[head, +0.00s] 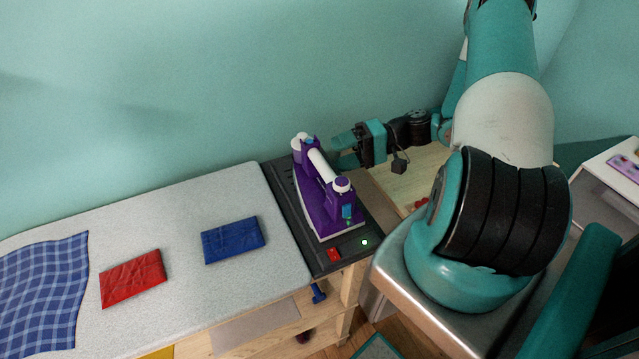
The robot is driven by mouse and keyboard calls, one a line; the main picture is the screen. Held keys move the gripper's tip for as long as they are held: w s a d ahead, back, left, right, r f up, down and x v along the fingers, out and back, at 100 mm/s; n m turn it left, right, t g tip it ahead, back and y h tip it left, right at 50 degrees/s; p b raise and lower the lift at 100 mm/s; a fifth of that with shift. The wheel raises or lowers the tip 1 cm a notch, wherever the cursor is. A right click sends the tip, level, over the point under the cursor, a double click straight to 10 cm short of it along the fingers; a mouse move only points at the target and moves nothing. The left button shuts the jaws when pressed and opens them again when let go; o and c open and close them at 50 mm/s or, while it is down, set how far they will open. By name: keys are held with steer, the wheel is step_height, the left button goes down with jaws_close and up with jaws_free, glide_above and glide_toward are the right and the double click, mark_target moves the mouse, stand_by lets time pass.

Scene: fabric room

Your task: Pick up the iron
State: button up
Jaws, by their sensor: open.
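The purple iron (315,201) with a white handle bar stands on a dark base plate (283,210) at the right end of the padded board. The base has a red switch and a lit green light at its front edge. My gripper (345,148) is just to the right of the iron's back part, with its teal fingers pointing left toward the handle. It is open and holds nothing. The picture does not show clearly whether a finger touches the iron. Part of my arm hides the area right of the base.
A grey padded board (190,220) carries a blue folded cloth (233,240), a red folded cloth (132,279) and a blue checked cloth (45,290). A wooden surface (412,180) lies behind my arm. A wall stands close behind. A white unit (610,185) is at right.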

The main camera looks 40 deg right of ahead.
mark_target(311, 183)
steer(key=shift+x, duration=1)
steer(key=p+x, duration=0.3)
steer(key=x, duration=0.2)
steer(key=shift+r, duration=0.1)
steer(key=shift+w+a, duration=0.1)
steer(key=shift+a, duration=0.1)
jaws_close()
